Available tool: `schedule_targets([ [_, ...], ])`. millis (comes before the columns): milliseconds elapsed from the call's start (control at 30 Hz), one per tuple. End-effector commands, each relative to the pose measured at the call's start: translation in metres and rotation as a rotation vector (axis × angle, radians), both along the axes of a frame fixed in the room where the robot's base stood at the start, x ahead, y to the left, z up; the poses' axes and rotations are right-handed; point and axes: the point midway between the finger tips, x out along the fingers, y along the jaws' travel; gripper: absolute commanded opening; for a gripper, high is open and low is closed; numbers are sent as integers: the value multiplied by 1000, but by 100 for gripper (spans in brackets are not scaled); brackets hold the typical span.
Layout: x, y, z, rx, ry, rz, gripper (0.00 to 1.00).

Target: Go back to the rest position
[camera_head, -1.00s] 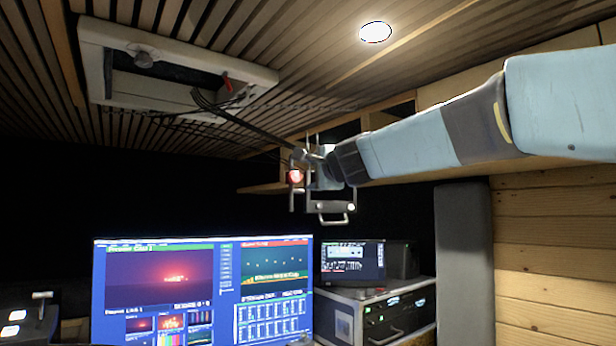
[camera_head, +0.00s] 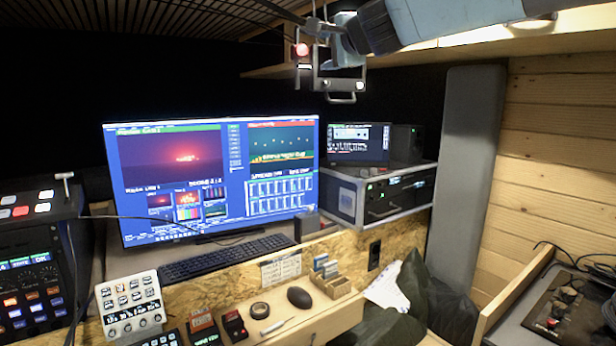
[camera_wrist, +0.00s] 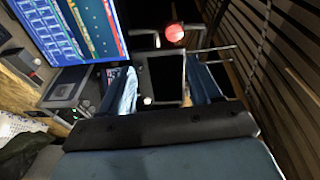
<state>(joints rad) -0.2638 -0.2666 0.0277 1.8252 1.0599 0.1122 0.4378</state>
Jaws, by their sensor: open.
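My gripper (camera_head: 325,40) is at the top middle of the head view, at the end of my arm coming in from the upper right. In the wrist view my gripper (camera_wrist: 165,85) is open, with a blue finger on each side. A metal frame with a handle (camera_head: 338,84) shows right beside the fingers; in the wrist view this metal frame (camera_wrist: 185,76) appears between them. A round red light (camera_head: 300,49) is just left of it and also shows beyond the fingers in the wrist view (camera_wrist: 174,34). I cannot tell whether the fingers touch the frame.
A large monitor (camera_head: 218,180) and a rack unit with a small screen (camera_head: 380,195) stand below my gripper. A keyboard (camera_head: 225,258), control panels (camera_head: 130,305) and small desk items fill the desk. A wooden shelf (camera_head: 440,55) runs close under my arm. A grey panel (camera_head: 465,170) stands at right.

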Motion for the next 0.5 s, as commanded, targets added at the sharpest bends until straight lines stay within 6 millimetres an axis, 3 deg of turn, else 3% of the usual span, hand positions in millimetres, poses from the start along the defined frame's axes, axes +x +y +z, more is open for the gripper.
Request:
schedule_targets([
  [500,-134,-76,-177,-796,172,226,63],
])
